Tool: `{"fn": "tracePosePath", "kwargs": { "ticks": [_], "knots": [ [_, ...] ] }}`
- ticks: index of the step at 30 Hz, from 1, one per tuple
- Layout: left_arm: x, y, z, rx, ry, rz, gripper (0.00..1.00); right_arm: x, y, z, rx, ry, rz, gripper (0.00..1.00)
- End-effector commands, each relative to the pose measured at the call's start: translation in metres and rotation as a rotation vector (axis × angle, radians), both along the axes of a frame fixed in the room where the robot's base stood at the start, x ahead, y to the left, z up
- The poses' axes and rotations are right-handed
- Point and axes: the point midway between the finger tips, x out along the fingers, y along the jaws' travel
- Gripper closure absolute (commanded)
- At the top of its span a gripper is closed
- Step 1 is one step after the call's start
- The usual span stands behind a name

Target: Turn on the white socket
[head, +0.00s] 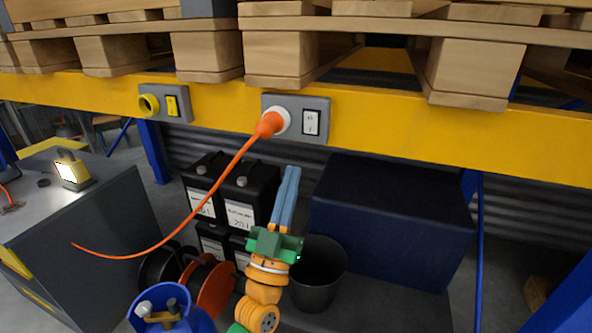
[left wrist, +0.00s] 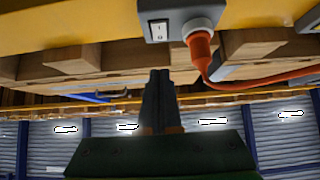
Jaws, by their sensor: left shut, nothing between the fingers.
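The white socket (head: 283,121) sits on a grey plate (head: 324,103) on the yellow beam, with an orange plug (head: 269,125) in it. To its right on the same plate is a white rocker switch (head: 311,122). In the left wrist view the switch (left wrist: 159,29) and the plug (left wrist: 201,48) show near the top, upside down. My left gripper (head: 292,170) is shut and empty, its blue fingers pointing up below the plate and apart from it. In the left wrist view its dark fingers (left wrist: 160,75) are together. My right gripper is not in view.
A yellow socket (head: 149,104) with a yellow switch (head: 172,106) is further left on the beam (head: 400,120). Wooden pallets (head: 285,60) overhang above. An orange cable (head: 205,202) hangs from the plug. Black canisters (head: 248,195), a bin (head: 320,272) and a dark blue box (head: 390,215) stand below.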

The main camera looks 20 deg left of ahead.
Motion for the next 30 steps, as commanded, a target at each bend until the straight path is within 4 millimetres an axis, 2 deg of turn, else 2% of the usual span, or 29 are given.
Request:
{"fn": "tracePosePath", "kwargs": {
  "ticks": [1, 7, 13, 26, 28, 29, 30],
  "knots": [
    [-0.006, 0.0, -0.016, 0.001, 0.003, -0.001, 1.0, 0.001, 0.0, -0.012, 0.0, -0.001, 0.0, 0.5],
    [-0.027, 0.001, -0.042, 0.001, 0.003, -0.001, 1.0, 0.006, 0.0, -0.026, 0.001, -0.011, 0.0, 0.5],
    [-0.035, 0.001, -0.047, 0.001, 0.0, 0.0, 1.0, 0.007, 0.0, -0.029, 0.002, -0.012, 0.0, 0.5],
    [-0.034, 0.0, -0.049, 0.003, 0.008, -0.001, 1.0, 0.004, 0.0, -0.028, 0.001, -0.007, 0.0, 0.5],
    [-0.024, -0.003, -0.068, 0.017, 0.071, -0.01, 1.0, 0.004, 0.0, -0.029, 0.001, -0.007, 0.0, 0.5],
    [-0.017, -0.005, -0.084, 0.031, 0.121, -0.016, 1.0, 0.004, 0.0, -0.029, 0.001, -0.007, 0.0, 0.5],
    [-0.007, -0.01, -0.114, 0.052, 0.211, -0.028, 1.0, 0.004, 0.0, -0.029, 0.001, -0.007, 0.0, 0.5]
  ]
}}
